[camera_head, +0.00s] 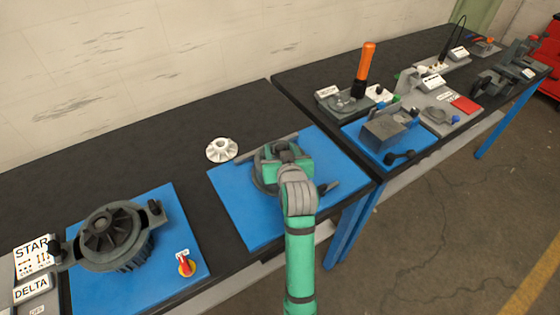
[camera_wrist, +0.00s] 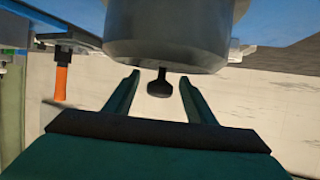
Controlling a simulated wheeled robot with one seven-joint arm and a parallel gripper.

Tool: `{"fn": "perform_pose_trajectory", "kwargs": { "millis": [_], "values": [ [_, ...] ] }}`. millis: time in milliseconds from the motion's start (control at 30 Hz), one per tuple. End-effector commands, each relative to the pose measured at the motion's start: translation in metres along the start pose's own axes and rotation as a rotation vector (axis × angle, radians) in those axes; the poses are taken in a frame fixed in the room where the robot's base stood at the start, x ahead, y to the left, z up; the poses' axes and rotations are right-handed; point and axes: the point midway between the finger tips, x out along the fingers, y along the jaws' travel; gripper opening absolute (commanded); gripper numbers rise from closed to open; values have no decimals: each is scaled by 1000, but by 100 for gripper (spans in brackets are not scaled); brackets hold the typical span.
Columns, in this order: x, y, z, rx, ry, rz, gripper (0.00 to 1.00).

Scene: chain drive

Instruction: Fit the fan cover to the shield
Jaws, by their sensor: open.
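My gripper (camera_wrist: 158,80) is open. In the head view my wrist is over the middle blue mat and hides much of a round grey part (camera_head: 263,180). In the wrist view a large grey cylindrical part (camera_wrist: 175,40) fills the top, and a small dark knob (camera_wrist: 160,86) shows between the open fingers; I cannot tell whether they touch it. This part may be the fan cover; the frames do not settle it. A grey finned housing (camera_head: 130,255) with a dark fan (camera_head: 105,229) on top and dark knobs at its sides stands on the left blue mat. Which part is the shield is unclear.
A white finned piece (camera_head: 221,150) lies on the black bench behind the middle mat (camera_head: 240,225). A red and yellow switch (camera_head: 186,264) stands at the left mat's front corner. STAR and DELTA signs are at far left. An orange-handled tool (camera_head: 365,70) stands on the right bench.

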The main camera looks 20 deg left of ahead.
Motion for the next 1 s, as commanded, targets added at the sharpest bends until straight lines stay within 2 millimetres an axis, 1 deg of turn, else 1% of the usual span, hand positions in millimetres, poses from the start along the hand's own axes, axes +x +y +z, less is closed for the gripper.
{"fn": "perform_pose_trajectory", "kwargs": {
  "millis": [100,167,200,267,300,333,633,733,867,1000],
  "values": [
    [0,0,0,0,0,0,50],
    [0,-1,0,0,0,-1,36],
    [0,-1,0,-1,0,-1,26],
    [0,-1,0,-1,0,-1,12],
    [0,-1,0,-1,0,-1,2],
    [0,-1,0,-1,0,-2,0],
    [-1,-1,-1,-1,3,-2,0],
    [-2,-1,-5,-3,4,-2,0],
    [-7,-3,-18,-6,6,-4,0],
    [-19,-5,-40,-6,7,-4,0]
  ]
}}
